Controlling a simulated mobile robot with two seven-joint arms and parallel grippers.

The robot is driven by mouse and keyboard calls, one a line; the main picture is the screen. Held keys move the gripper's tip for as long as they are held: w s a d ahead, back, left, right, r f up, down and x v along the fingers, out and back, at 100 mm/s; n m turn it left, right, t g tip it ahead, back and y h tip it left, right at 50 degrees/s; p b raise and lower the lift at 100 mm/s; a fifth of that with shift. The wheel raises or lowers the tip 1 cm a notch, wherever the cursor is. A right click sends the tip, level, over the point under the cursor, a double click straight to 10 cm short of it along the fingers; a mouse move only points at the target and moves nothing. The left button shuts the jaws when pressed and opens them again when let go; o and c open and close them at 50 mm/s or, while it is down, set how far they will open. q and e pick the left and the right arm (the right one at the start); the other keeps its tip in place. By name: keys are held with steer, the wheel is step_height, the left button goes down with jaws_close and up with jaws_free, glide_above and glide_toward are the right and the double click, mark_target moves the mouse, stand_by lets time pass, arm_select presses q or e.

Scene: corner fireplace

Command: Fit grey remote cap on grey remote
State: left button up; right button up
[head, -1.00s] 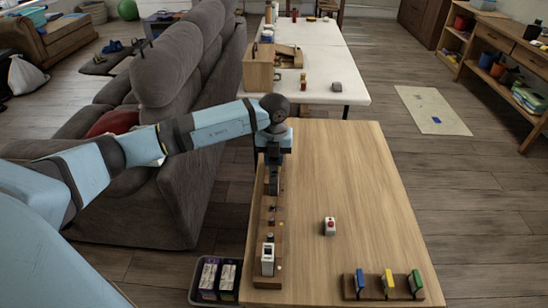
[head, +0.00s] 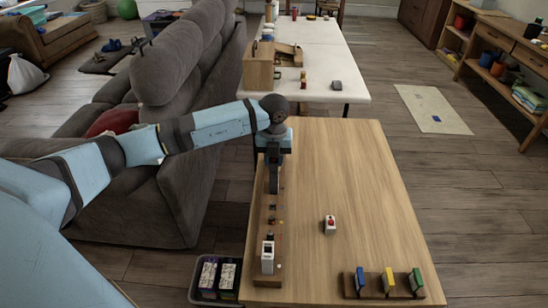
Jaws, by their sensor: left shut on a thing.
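My left gripper (head: 273,188) points down over the far part of a long wooden strip (head: 266,211) along the table's left edge. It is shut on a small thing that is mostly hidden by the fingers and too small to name. Several small dark parts (head: 272,207) sit on the strip just nearer than the gripper. A white and grey upright device (head: 267,258) stands at the strip's near end. I cannot tell for sure which part is the grey remote or its cap. My right gripper is out of view.
On the wooden table (head: 350,180) are a white block with a red top (head: 330,225) and a rack (head: 383,289) with blue, yellow and green pieces. A dark bin (head: 216,281) stands left of the table, beside the grey sofa (head: 170,190).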

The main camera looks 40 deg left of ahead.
arm_select(q)
steer(key=shift+f+b, duration=0.45)
steer(key=shift+f, duration=0.5)
stand_by(0.3)
steer(key=o, duration=0.9)
step_height(320, 180, up, 14)
steer(key=shift+f+p, duration=0.1)
steer(key=shift+p, duration=0.4)
steer(key=shift+s+f, duration=0.1)
